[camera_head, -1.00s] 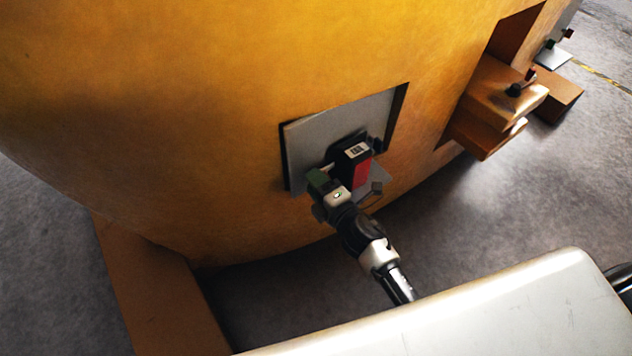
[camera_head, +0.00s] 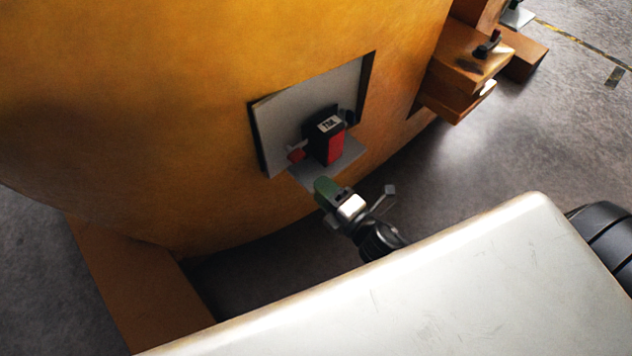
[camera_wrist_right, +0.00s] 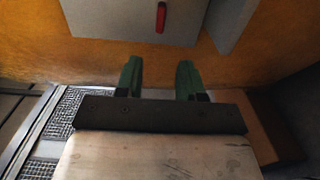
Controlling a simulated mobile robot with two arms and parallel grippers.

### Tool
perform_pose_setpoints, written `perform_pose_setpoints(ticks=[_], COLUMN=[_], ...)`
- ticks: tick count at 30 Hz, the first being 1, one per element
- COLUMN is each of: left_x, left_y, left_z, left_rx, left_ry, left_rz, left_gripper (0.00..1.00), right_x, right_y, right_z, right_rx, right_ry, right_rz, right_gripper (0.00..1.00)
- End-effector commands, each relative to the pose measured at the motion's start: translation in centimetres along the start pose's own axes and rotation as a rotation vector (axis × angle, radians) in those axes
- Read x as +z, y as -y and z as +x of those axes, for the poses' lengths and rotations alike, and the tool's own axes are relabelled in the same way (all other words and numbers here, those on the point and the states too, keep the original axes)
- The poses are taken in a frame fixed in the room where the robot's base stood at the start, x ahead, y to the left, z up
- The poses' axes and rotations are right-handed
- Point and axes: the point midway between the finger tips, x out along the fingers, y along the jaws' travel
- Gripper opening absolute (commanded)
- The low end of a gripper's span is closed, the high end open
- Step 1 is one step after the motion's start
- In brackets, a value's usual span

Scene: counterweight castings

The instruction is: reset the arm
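My right gripper (camera_head: 325,188) has green fingers and sits just in front of and below the grey plate (camera_head: 275,110) in the big orange casting. In the right wrist view the two green fingers (camera_wrist_right: 159,78) stand apart with nothing between them, so it is open and empty. A black and red box (camera_head: 328,140) with a white label stands on the small grey shelf (camera_head: 340,165) of the plate, apart from the fingers. A small red piece (camera_head: 296,155) is left of the box. My left gripper is not in view.
The orange casting (camera_head: 180,90) fills the left and middle. An orange block (camera_head: 465,55) with a dark and red fitting (camera_head: 488,45) juts out at the upper right. A brown beam (camera_head: 135,280) lies at lower left. Grey floor (camera_head: 540,130) is open at right.

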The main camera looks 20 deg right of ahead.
Motion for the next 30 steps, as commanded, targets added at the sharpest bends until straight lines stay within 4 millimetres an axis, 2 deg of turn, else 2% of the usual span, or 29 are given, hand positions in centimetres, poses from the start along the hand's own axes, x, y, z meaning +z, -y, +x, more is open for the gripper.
perform_pose_setpoints(ticks=[11,15,17,20,23,24,27,30], left_x=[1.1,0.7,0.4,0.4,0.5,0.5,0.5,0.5], left_y=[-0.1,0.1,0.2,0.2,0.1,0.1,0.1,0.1], left_z=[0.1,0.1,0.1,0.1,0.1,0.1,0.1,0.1], left_rx=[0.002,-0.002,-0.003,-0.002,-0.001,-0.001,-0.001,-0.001], left_ry=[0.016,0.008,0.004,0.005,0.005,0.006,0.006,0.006], left_rz=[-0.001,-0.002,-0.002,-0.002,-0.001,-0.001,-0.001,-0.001], left_gripper=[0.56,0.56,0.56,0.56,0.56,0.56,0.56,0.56], right_x=[0.0,0.0,0.2,0.9,1.8,2.0,1.9,1.0], right_y=[0.0,0.1,0.8,4.0,9.8,12.6,19.4,24.6], right_z=[0.0,0.0,-0.1,-0.6,-2.1,-3.1,-6.7,-10.6], right_rx=[0.0,-0.003,-0.021,-0.101,-0.247,-0.317,-0.494,-0.645], right_ry=[0.0,0.002,0.016,0.084,0.219,0.29,0.481,0.663], right_rz=[0.0,0.005,0.033,0.165,0.398,0.505,0.758,0.958], right_gripper=[0.38,0.38,0.38,0.38,0.38,0.38,0.38,0.38])
